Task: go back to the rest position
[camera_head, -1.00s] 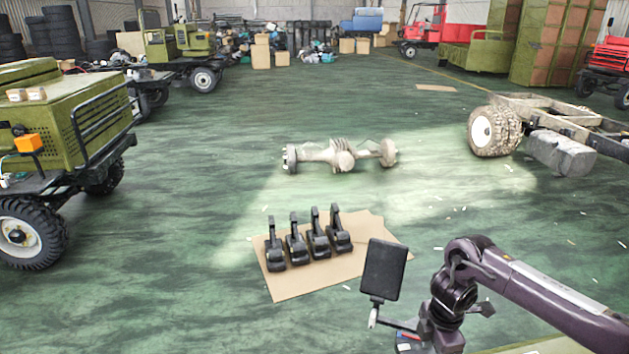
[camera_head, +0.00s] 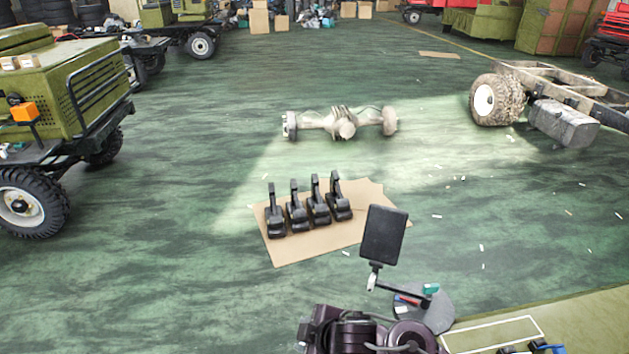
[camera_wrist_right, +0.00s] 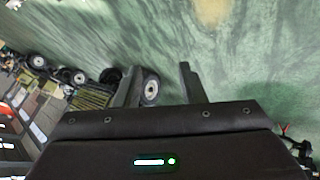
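My right gripper (camera_wrist_right: 160,68) shows in the right wrist view with its two dark fingers spread apart. Nothing is between them, and green floor and parked vehicles lie beyond. In the head view my dark purple right arm (camera_head: 365,333) is folded at the bottom centre, close to me. Its gripper cannot be made out there. My left arm and gripper are not in view.
An olive table (camera_head: 580,318) with a white outline is at lower right. A black screen (camera_head: 384,235) stands near a round grey plate (camera_head: 430,312) holding small coloured items. Several black pedal-like parts (camera_head: 297,216) stand on cardboard (camera_head: 290,251). An axle (camera_head: 340,122) lies beyond.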

